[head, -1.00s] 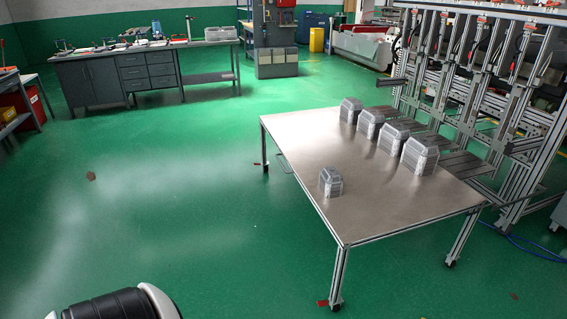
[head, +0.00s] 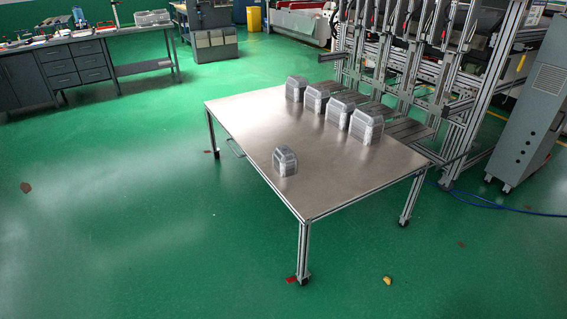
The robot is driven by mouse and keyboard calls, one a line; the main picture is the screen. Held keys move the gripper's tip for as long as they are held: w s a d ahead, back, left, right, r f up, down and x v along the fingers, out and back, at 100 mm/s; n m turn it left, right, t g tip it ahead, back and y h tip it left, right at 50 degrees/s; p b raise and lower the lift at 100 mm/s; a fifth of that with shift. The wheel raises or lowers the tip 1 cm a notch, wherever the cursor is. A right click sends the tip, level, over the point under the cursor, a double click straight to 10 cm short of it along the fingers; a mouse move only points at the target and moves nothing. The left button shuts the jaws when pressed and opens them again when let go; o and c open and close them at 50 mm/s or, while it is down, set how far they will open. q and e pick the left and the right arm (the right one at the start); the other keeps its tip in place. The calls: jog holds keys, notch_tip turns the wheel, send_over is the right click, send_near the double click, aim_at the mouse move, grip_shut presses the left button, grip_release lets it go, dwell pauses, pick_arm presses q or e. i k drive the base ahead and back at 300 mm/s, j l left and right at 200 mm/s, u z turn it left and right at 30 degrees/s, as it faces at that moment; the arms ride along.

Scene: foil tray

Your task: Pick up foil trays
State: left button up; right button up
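Several stacks of silver foil trays stand on a metal-topped table (head: 235,135) in the head view. A row of taller stacks runs along the far right edge: one at the row's left end (head: 296,89), then one beside it (head: 316,97), another (head: 339,108), and the nearest, largest one (head: 367,123). A smaller stack (head: 285,161) stands alone near the table's middle front. The table is some way ahead of me. Neither of my grippers is in view, and nothing touches the trays.
A tall aluminium-frame machine (head: 420,70) stands right behind the table, with a grey cabinet (head: 535,110) at the right. A blue cable (head: 480,203) lies on the floor. A workbench (head: 75,65) is at the far left. Green floor is open in front and left.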

aim_at(285, 161)
jog(key=i+l, duration=0.25)
jog(key=l, duration=0.15)
jog(key=i+l+u, duration=0.15)
jog(key=i+l, duration=0.4)
jog(key=l, duration=0.2)
jog(key=i+l+u, duration=0.1)
jog(key=i+l, duration=0.15)
jog(key=l, duration=0.2)
